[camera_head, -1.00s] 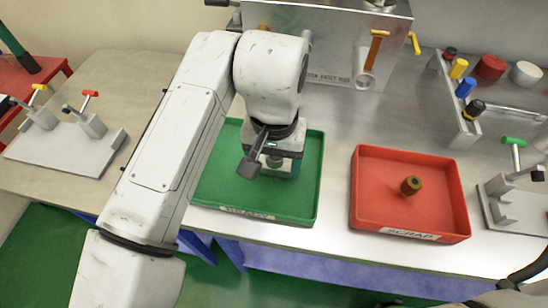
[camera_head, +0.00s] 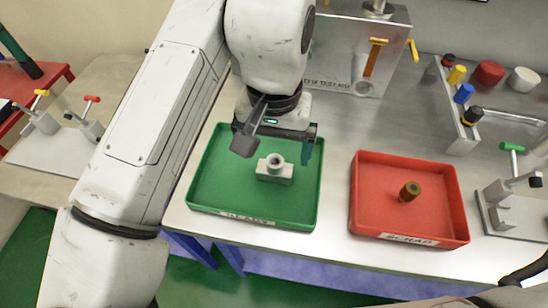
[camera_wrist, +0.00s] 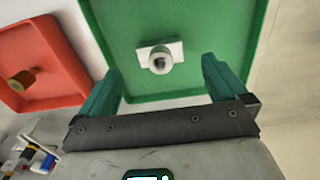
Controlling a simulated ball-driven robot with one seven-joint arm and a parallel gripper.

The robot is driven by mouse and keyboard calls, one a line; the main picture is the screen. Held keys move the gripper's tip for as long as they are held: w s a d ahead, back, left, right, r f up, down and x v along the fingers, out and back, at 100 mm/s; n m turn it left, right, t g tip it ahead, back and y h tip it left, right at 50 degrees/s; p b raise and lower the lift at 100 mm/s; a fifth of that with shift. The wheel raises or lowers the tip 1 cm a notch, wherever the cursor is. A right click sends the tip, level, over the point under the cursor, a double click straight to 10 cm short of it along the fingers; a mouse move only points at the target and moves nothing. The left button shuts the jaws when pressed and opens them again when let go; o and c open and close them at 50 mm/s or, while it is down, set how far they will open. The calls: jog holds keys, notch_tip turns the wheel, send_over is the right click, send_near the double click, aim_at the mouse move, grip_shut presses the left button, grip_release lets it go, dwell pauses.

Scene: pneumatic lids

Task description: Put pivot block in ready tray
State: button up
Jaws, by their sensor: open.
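The pivot block, a light grey block with a round hollow boss on top (camera_head: 275,168), sits upright on the floor of the green ready tray (camera_head: 215,205). It also shows in the wrist view (camera_wrist: 160,57), in front of my fingers and clear of both. The green tray's bare floor shows in the wrist view (camera_wrist: 225,25). My gripper (camera_head: 277,150) is above and behind the block, over the tray's back part. Its two green fingers (camera_wrist: 160,82) are spread apart with nothing between them.
A red scrap tray (camera_head: 440,215) to the right holds a brown-gold cylindrical part (camera_head: 410,191). A metal panel with an orange handle (camera_head: 374,57) stands behind. A rack with coloured knobs (camera_head: 462,115) and a green-handled clamp (camera_head: 512,147) are at the right.

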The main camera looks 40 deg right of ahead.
notch_tip(320, 180, up, 6)
jog(key=shift+f, duration=0.15)
dwell(0.6)
